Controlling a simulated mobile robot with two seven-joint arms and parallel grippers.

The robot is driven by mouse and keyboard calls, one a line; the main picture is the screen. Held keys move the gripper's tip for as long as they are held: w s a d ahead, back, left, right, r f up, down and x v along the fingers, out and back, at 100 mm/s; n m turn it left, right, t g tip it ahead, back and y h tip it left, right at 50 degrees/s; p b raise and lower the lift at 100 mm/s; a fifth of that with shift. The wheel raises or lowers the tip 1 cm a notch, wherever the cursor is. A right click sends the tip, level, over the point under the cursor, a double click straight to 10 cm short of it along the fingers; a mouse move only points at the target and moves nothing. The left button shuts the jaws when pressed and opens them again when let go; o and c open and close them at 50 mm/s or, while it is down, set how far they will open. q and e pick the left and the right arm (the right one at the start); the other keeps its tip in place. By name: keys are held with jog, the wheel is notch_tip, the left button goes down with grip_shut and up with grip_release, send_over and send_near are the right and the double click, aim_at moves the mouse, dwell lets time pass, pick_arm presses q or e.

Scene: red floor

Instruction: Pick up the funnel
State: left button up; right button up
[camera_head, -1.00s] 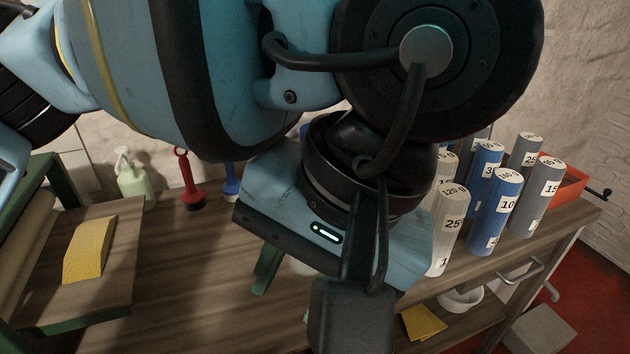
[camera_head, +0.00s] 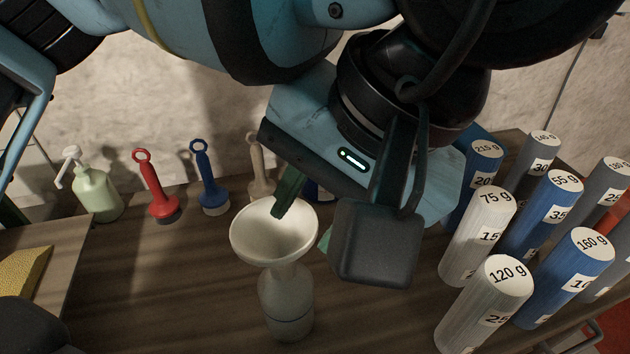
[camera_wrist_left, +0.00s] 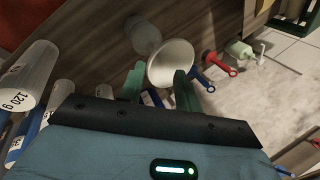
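The white funnel (camera_head: 274,235) sits upright in the neck of a pale, translucent bottle (camera_head: 286,305) on the wooden bench. It also shows in the left wrist view (camera_wrist_left: 171,62), its wide mouth facing me. My left gripper (camera_head: 302,228) is at the funnel's rim, with one green finger over the mouth and the other mostly hidden beyond the right side. In the left wrist view my left gripper (camera_wrist_left: 159,72) has its fingers apart, with the rim near and partly behind them. I cannot tell whether they touch it. My right gripper is not in view.
Several labelled white, blue and grey cylinders (camera_head: 480,235) stand close on the right. Red (camera_head: 157,188) and blue (camera_head: 209,180) ring-handled tools and a pump bottle (camera_head: 97,193) stand at the back left. A yellow sponge (camera_head: 22,275) lies at far left.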

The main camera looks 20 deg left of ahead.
aim_at(280, 253)
pick_arm(q)
jog(key=shift+w+d+b+x, duration=0.1)
jog(key=shift+d+b+x, duration=0.1)
jog(key=shift+x, duration=1.05)
jog(key=shift+w+d+b+x, duration=0.1)
jog(key=shift+b+x, duration=0.05)
jog(key=shift+x, duration=1.1)
jog(key=shift+w+d+b+x, duration=0.1)
jog(key=shift+d+b+x, duration=0.1)
jog(key=shift+x, duration=1.05)
jog(key=shift+a+f, duration=0.1)
jog(key=shift+f, duration=0.1)
grip_shut()
